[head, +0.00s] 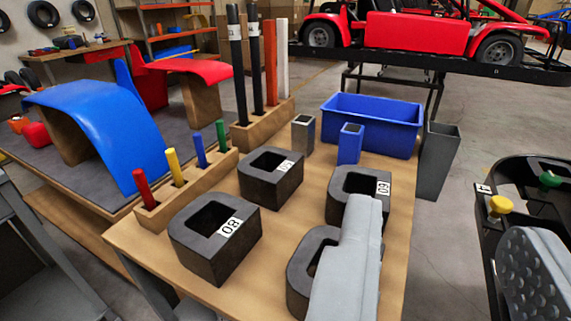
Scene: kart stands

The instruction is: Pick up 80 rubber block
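Several black rubber blocks, each with a square opening in its top, stand on a wooden table (155,245). The block whose white tag reads 80 or 08, at an angle, is the front-left rubber block (195,256). A second block (270,180) stands behind it, and a third block (350,183) is at the right. A fourth block (299,274) at the front is partly hidden by my left finger, and I see no tag on it. My gripper (450,220) is open, with its two grey fingers wide apart at the lower right. Nothing shows between them.
A wooden holder (206,180) with coloured pegs stands left of the blocks. Behind are a rod stand (262,124), a blue bin (370,126) and two small square tubes. A grey bin (438,160) is beyond the right edge. A blue fender (95,115) lies on the left bench.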

